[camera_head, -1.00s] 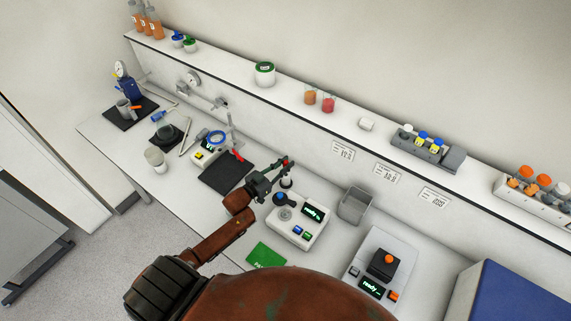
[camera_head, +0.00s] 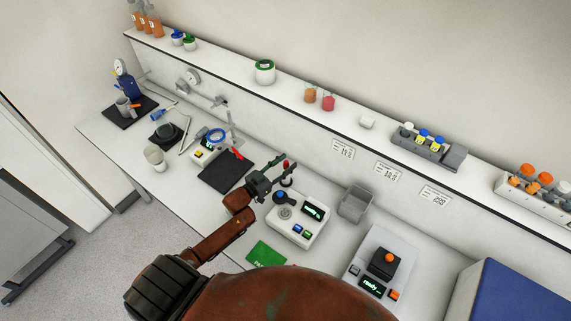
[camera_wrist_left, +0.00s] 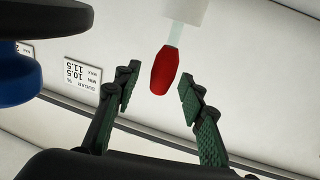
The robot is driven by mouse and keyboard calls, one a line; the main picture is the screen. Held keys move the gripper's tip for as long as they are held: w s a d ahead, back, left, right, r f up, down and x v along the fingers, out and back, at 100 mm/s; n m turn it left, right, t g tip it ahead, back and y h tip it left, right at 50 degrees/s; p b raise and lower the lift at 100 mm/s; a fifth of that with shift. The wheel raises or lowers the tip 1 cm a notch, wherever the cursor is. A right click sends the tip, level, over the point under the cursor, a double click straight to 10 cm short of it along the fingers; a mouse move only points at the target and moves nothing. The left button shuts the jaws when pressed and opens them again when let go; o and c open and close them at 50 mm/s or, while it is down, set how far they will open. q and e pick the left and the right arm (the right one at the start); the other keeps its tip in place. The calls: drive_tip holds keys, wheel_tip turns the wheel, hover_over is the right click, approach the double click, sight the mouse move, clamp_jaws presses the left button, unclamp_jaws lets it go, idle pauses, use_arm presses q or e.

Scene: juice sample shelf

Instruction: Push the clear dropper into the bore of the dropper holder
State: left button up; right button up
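The clear dropper has a red bulb (camera_wrist_left: 164,72) and a short stretch of clear stem (camera_wrist_left: 175,34) showing in the left wrist view. The stem enters the white dropper holder (camera_wrist_left: 186,10), and its lower end is hidden. In the head view the red bulb (camera_head: 287,166) stands above the instrument. My left gripper (camera_wrist_left: 158,82) is open, with green fingers spread to either side of the bulb and visible gaps to it. In the head view my left gripper (camera_head: 281,170) is beside the dropper. My right gripper is not in view.
A white instrument (camera_head: 302,222) with a lit display and a blue knob (camera_head: 280,197) sits under the gripper. A grey bin (camera_head: 356,203) and a second instrument (camera_head: 383,268) stand to the right. A black mat (camera_head: 226,172) lies left, a green card (camera_head: 266,254) in front.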

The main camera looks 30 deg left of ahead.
use_arm(q)
drive_tip(key=v, duration=0.7)
drive_tip(key=shift+s, duration=0.2)
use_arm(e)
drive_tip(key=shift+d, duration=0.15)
use_arm(q)
drive_tip(key=shift+a, duration=0.1)
